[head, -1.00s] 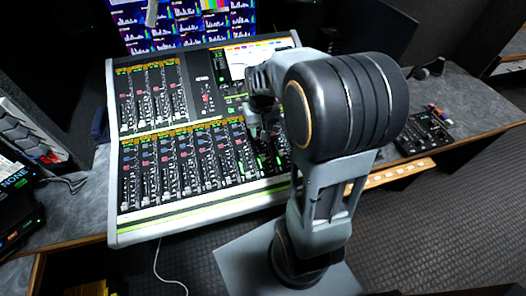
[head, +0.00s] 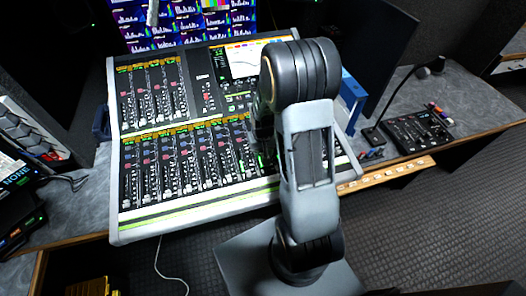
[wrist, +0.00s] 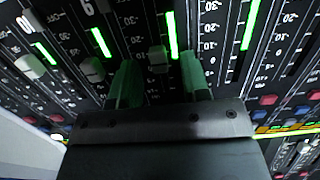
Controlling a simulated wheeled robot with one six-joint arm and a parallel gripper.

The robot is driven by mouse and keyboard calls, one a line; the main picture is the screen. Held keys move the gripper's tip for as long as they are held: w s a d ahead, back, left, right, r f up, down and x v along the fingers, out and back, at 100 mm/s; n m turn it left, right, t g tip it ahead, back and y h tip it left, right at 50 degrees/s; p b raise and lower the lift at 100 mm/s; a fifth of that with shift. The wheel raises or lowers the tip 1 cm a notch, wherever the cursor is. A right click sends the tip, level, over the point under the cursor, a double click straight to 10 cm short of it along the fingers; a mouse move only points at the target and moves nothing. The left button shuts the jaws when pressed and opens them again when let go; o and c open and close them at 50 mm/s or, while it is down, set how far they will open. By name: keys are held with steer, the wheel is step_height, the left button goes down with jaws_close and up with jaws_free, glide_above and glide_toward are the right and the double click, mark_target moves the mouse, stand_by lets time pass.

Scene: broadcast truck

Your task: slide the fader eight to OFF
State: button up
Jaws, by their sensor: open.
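The mixing console (head: 190,214) has two banks of vertical faders. In the wrist view, my gripper (wrist: 161,78) is open, with two green fingertips pointing at the fader panel. A grey fader cap (wrist: 158,58) lies between the fingertips, with gaps on both sides. I cannot read a channel number on it, so I cannot tell if it is fader eight. In the head view, my arm hides most of the gripper and the console's right-hand faders.
A screen wall (head: 180,22) stands behind the console. A small control panel (head: 418,132) and a gooseneck microphone (head: 405,90) are on the right desk.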

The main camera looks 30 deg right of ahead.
steer(key=shift+f, duration=0.25)
jaws_close()
stand_by(0.3)
